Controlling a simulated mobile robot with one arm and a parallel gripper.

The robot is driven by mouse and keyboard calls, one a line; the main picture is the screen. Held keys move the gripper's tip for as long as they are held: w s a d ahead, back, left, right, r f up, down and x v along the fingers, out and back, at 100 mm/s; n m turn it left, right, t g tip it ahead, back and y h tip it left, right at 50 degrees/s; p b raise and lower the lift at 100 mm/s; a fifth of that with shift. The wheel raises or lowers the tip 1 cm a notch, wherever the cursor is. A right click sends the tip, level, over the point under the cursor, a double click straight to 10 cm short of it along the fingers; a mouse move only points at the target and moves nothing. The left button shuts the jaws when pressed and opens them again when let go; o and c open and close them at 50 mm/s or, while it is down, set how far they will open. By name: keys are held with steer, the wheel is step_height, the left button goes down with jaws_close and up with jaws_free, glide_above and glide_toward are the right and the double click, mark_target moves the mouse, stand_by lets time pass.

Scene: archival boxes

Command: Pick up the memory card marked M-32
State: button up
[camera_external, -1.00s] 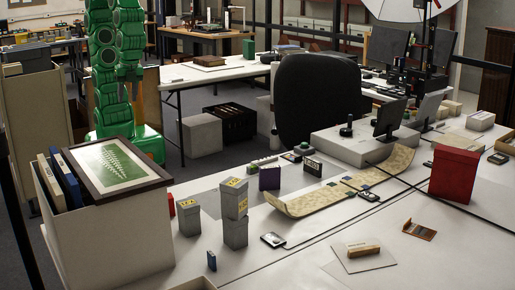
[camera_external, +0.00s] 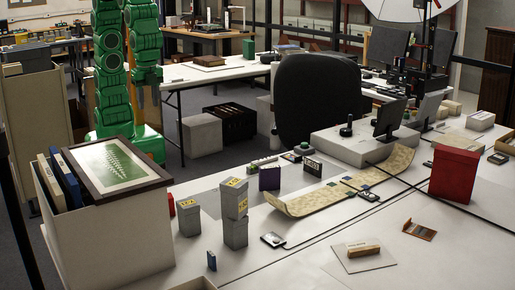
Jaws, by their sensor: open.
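No marking M-32 is readable, so I cannot tell which small item is the memory card. Candidates on the white table (camera_external: 310,262) are a dark flat piece with a pale label (camera_external: 273,240), a similar flat piece (camera_external: 368,195) by the long beige strip, and a small blue upright piece (camera_external: 212,261) near the front. My gripper (camera_external: 147,90), at the end of my green arm, hangs at the upper left behind the table, open and apart from all these items. Its fingers are small and hard to make out.
Grey boxes with yellow labels (camera_external: 235,232), two of them stacked, stand mid-table. A large pale box (camera_external: 105,245) with a framed fern picture (camera_external: 118,165) fills the left. A red box (camera_external: 455,174) stands right. A black chair (camera_external: 318,105) stands behind the table.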

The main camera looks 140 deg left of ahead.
steer(key=w+f, duration=0.3)
steer(key=w, duration=1.1)
steer(key=t, duration=0.1)
glide_above(211, 253)
steer(key=shift+m, duration=0.4)
step_height(211, 253, down, 24)
steer(key=shift+s+r, duration=0.1)
steer(key=shift+r, duration=0.15)
steer(key=shift+d+f, duration=0.1)
steer(key=shift+f, duration=4.1)
steer(key=shift+r, duration=0.1)
jaws_close()
